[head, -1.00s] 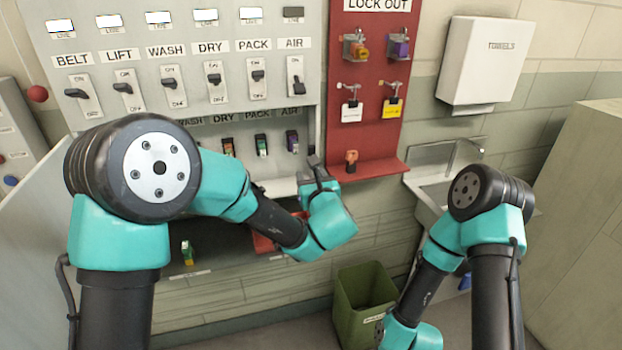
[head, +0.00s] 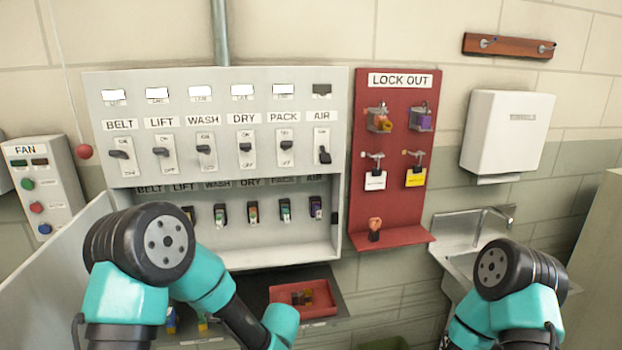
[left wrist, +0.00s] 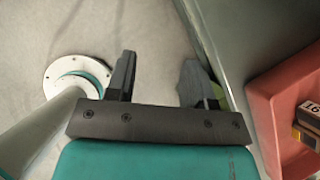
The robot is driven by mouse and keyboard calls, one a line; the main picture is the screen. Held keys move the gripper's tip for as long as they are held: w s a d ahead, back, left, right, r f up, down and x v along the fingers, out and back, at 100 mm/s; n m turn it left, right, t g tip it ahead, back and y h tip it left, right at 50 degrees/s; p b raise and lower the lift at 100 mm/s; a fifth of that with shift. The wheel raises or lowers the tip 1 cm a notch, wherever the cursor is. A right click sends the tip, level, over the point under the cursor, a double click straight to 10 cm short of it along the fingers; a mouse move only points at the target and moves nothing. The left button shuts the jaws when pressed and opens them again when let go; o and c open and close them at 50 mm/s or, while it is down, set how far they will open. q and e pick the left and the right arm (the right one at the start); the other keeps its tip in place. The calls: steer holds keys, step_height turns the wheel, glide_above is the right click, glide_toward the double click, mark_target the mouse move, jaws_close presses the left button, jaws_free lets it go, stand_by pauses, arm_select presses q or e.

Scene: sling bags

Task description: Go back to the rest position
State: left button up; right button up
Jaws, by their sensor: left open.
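My left gripper (left wrist: 157,75) shows in the left wrist view with its two dark fingers apart and nothing between them. Pale floor lies beyond the fingers, and a red tray (left wrist: 275,105) is to their right, apart from them. In the head view my left arm bends down in front of the switch panel (head: 215,85), and its gripper is below the picture. My right arm stands at the lower right of the head view, and its gripper is out of sight.
A red lock-out board (head: 393,200) hangs right of the panel. The red tray (head: 325,309) with small items sits on a dark shelf beside my left forearm. A sink (head: 455,240) and towel dispenser (head: 508,130) are at the right, a fan box (head: 45,185) at the left.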

arm_select(q)
steer(key=s+a+f+n+g+h, duration=0.1)
steer(key=s+a+f+n+h, duration=0.2)
steer(key=s+f+n, duration=0.5)
steer(key=s+a+f+n+g+h, duration=0.1)
steer(key=s+a+f+n+h, duration=0.2)
steer(key=s+n, duration=0.9)
step_height(320, 180, down, 5)
steer(key=n+h, duration=0.3)
steer(key=n, duration=0.2)
steer(key=shift+s+a, duration=0.3)
steer(key=shift+f, duration=0.1)
steer(key=shift+c, duration=0.4)
